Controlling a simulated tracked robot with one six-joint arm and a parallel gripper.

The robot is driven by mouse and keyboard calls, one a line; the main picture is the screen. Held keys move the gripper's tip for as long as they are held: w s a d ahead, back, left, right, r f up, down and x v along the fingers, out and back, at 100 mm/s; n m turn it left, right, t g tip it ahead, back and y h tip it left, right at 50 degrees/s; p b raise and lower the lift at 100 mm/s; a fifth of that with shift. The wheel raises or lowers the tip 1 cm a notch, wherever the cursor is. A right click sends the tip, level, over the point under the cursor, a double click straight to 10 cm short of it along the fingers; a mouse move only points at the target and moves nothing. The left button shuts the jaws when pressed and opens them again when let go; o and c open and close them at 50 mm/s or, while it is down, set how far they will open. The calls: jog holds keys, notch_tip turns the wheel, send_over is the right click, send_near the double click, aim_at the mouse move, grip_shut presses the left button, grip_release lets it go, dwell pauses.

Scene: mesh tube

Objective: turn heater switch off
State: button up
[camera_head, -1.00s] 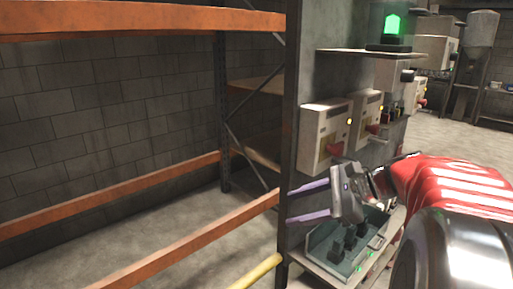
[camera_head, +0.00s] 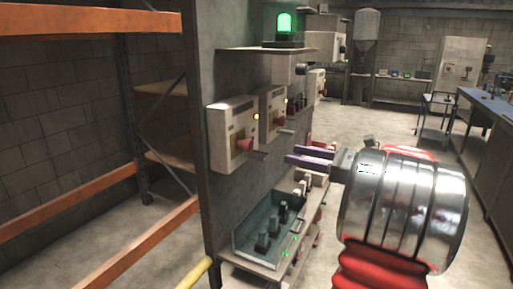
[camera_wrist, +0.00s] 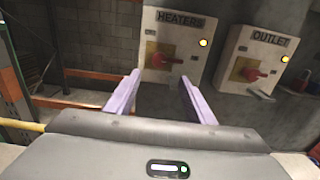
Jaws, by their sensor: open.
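The heater box (camera_wrist: 176,42), white with "HEATERS" on it, is upper middle in the wrist view. Its red rotary switch (camera_wrist: 161,59) sits on a yellow plate, with a lit yellow lamp (camera_wrist: 203,43) to the right. In the head view the heater box (camera_head: 228,125) is the left of two, its red switch (camera_head: 244,145) facing right. My gripper (camera_wrist: 159,77) is open, its two purple fingers apart and empty, with the switch beyond and between the tips. In the head view my gripper (camera_head: 292,155) is right of and slightly below the boxes, apart from them.
The similar outlet box (camera_wrist: 257,57) is to the right. A teal tray (camera_head: 250,215) with dark items is on the shelf below. A green lamp (camera_head: 287,27) stands above. Orange rack beams (camera_head: 80,20) are at left; open floor lies at right.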

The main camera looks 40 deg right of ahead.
aim_at(252, 146)
jog(key=shift+w, duration=0.1)
jog(key=x, duration=1.3)
jog(key=shift+w+a, duration=0.1)
jog(key=shift+w, duration=0.25)
jog(key=c, duration=1.1)
